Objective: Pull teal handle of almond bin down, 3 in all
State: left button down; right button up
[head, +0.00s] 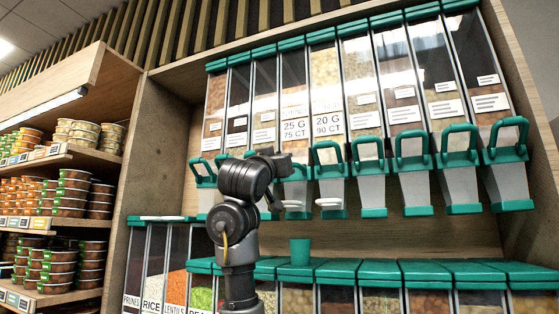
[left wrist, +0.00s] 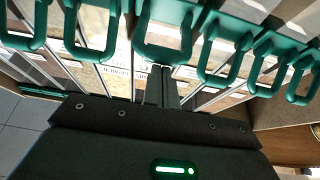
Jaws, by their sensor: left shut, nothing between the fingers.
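A row of clear bins with teal U-shaped handles runs across the head view. I cannot read the word almond on any bin. Two middle bins carry price labels, "25 G 75 CT" (head: 294,130) and "20 G 90 CT" (head: 327,125). The right one's teal handle (head: 328,151) is raised; the left one's is partly hidden by my left arm. My left gripper (head: 279,163) is shut and empty in front of the left one. In the left wrist view, my left gripper (left wrist: 163,72) has its closed fingertips at a teal handle loop (left wrist: 165,54); contact is unclear. My right gripper is out of view.
Neighbouring teal handles (head: 368,155) stand close on both sides. A teal cup (head: 300,252) stands below on the lower bins' ledge. White dishes (head: 330,202) sit under the two labelled bins. Shelves of packaged tubs (head: 74,185) are at left.

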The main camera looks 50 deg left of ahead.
pick_arm(q)
jog(key=shift+w+f, duration=0.1)
jog(key=shift+w, duration=0.05)
notch_tip(320, 180, up, 4)
jog(key=p, duration=0.3)
jog(key=b+v, duration=0.6)
jog(key=v, duration=0.4)
jog(key=shift+s, duration=0.4)
jog(key=shift+d, duration=0.1)
jog(key=shift+f, duration=0.1)
dwell(0.5)
